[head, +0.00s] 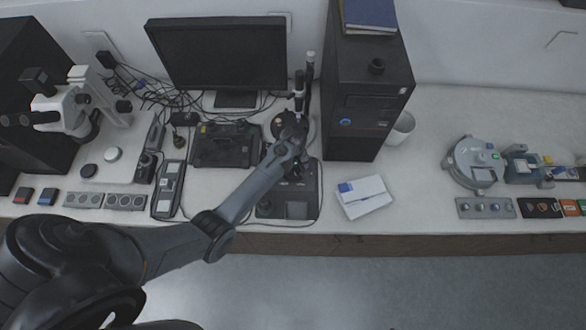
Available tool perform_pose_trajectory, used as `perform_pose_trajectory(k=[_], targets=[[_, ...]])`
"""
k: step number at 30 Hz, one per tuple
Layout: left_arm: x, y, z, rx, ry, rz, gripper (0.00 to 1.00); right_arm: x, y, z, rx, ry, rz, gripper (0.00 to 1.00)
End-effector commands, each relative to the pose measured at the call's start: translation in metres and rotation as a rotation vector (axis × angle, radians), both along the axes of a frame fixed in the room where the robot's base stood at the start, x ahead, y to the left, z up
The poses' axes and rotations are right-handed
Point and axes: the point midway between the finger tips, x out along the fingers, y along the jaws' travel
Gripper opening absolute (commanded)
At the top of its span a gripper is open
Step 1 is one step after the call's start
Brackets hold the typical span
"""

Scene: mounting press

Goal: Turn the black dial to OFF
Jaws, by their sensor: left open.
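My left arm reaches in from the lower left, and its gripper (297,173) is open over a dark flat device (303,205) on the bench, in front of the monitor. The wrist covers part of this device. I cannot make out a black dial with an OFF mark there; it may be hidden by the gripper or too small to tell. Whether the fingers touch anything cannot be told. My right gripper is not in view.
A black monitor (220,55) and dark keypad unit (226,145) stand behind and left of the gripper. A white-and-blue box (364,197) lies to its right. A grey round machine (475,165) is farther right. Bare bench lies between the box and that machine.

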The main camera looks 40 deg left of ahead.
Motion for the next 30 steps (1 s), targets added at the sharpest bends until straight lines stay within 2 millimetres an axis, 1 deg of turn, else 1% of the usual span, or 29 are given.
perform_pose_trajectory(k=[4,11,12,14,21,23,30], targets=[[0.0003,-0.0002,-0.0049,-0.001,-0.001,0.0,0.86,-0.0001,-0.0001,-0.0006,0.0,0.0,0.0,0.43],[0.0003,-0.0002,-0.0054,-0.001,-0.001,0.0,0.86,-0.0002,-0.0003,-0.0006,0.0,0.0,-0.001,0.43],[0.0003,-0.0002,-0.0053,-0.001,-0.001,0.0,0.84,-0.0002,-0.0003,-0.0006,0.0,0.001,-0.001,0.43],[0.0002,-0.0001,-0.0053,-0.001,-0.001,0.0,0.75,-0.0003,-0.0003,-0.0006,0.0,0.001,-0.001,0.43],[0.0,-0.0001,-0.0053,-0.001,-0.001,0.001,0.38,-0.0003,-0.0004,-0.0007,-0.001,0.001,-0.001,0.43],[0.0001,-0.0001,-0.0053,-0.001,-0.001,0.001,0.3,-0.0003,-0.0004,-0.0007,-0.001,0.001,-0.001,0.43],[0.0001,-0.0003,-0.0044,0.0,0.0,0.021,0.3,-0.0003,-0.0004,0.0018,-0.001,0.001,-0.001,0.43]])
